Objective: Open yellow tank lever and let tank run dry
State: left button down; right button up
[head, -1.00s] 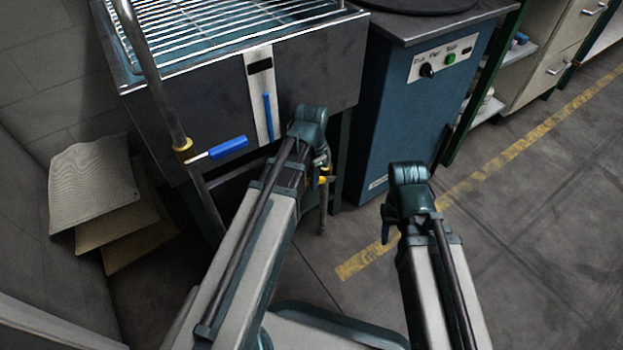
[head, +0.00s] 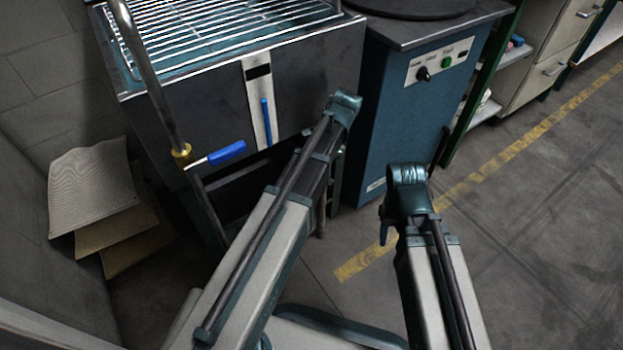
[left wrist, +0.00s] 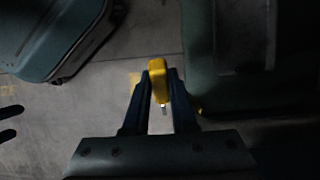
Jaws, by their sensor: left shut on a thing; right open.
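The tank (head: 305,85) is a dark metal box with a wire rack on top. A pale strip on its front holds a blue level column (head: 266,122). The yellow lever (left wrist: 158,82) shows in the left wrist view between the fingers of my left gripper (left wrist: 160,78), which is shut on it. In the head view my left arm hides the lever and that gripper. My right gripper (head: 385,228) is partly hidden beside my right arm, clear of the tank; its opening is hard to see. I see no water running out.
A blue-handled valve (head: 227,153) sits on a pipe at the tank's left corner. A blue cabinet (head: 418,120) with knobs stands right of the tank. Tan sheets (head: 92,195) lean at the left wall. The floor at the right is clear.

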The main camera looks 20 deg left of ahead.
pick_arm(q)
jog(key=shift+w+d+r+g+y, duration=0.15)
jog(key=shift+w+d+g+y, duration=0.15)
jog(key=shift+w+g, duration=0.2)
jog(key=shift+s+r, duration=0.1)
jog(key=c, duration=0.7)
grip_release()
jog(key=shift+r, duration=0.1)
jog(key=p+v, duration=1.1)
jog(key=v, duration=0.2)
jog(key=shift+w+d+r+p, duration=0.15)
jog(key=shift+w+r+p, duration=0.1)
jog(key=shift+p, duration=0.15)
